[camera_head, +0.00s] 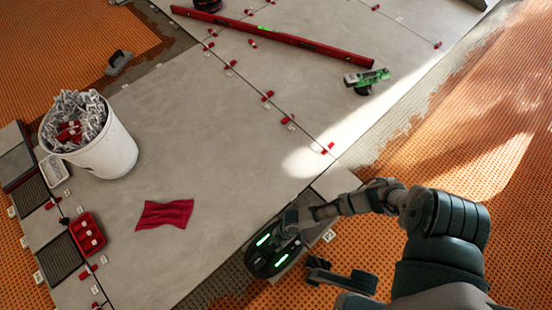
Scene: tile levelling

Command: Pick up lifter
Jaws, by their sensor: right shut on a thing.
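The lifter (262,263), a dark rounded device with two bright green strips, is at the lower middle of the head view, by the edge of a large grey tile (220,200). My right arm comes in from the lower right, and its gripper (292,228) is shut on the lifter's upper part. The gripper hides the grip point, and I cannot tell whether the lifter touches the surface below. My left gripper is not in view.
A white bucket (115,150) of clips stands at left, near a red cloth (165,214) and a red box (87,234). A long red level (275,36) and a green tool (366,80) lie on the tiles. Red wedges line the joints. Orange matting (480,160) spreads at right.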

